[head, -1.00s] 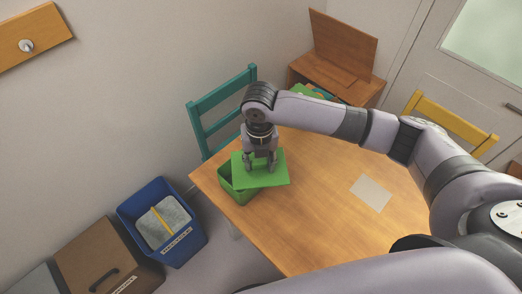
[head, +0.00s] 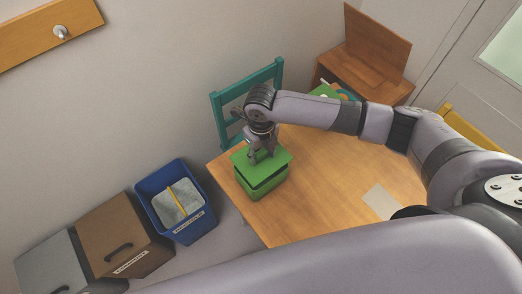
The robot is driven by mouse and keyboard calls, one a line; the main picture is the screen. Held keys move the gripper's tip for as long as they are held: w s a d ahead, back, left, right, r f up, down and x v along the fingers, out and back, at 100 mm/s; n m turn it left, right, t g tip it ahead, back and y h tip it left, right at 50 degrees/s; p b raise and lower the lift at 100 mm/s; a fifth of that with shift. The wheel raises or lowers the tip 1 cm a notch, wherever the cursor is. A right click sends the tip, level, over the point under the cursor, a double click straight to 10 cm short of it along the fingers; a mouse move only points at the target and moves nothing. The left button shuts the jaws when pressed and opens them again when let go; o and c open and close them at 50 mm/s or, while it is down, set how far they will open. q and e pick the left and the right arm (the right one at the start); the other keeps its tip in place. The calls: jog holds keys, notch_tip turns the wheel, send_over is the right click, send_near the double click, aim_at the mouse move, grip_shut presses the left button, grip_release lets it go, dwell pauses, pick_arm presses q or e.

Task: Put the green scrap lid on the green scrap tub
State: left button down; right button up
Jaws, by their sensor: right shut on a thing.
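The green scrap tub (head: 264,188) stands on the wooden table near its left corner. The flat green scrap lid (head: 272,166) is over the tub's mouth and roughly in line with it. A dark gap shows between lid and tub at the front, so the lid looks slightly raised or tilted there. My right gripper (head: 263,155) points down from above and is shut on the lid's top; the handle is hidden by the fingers. My left gripper is not in view.
The table (head: 320,175) is clear right of the tub, apart from a pale sheet (head: 381,201). A teal chair (head: 228,115) stands behind the tub. A blue bin (head: 200,222), a brown box (head: 118,232) and a grey box (head: 52,265) stand at the lower left.

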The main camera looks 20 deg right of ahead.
jog(key=shift+f+b, duration=1.25)
jog(key=shift+f, duration=0.95)
jog(key=shift+f, duration=0.1)
jog(key=o, duration=1.2)
notch_tip(320, 180, up, 11)
jog(key=shift+r, duration=0.55)
